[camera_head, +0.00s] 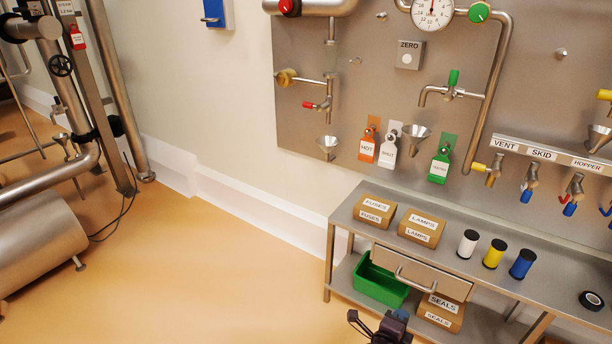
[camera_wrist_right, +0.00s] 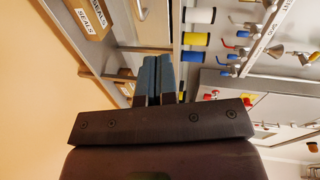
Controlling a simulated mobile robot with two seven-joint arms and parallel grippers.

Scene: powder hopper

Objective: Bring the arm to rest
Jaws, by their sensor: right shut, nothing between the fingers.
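My right gripper (camera_head: 392,327) shows as a dark shape at the bottom edge of the head view, in front of the bench near the SEALS boxes. In the right wrist view its two blue-grey fingers (camera_wrist_right: 157,78) lie together with nothing between them. The rest of my right arm is cut off by the head view's lower edge. My left gripper is in neither view.
The steel bench (camera_head: 465,263) carries FUSES (camera_head: 374,210) and LAMPS (camera_head: 422,226) boxes and white, yellow and blue spools. Floor (camera_head: 230,270) to the left is clear.

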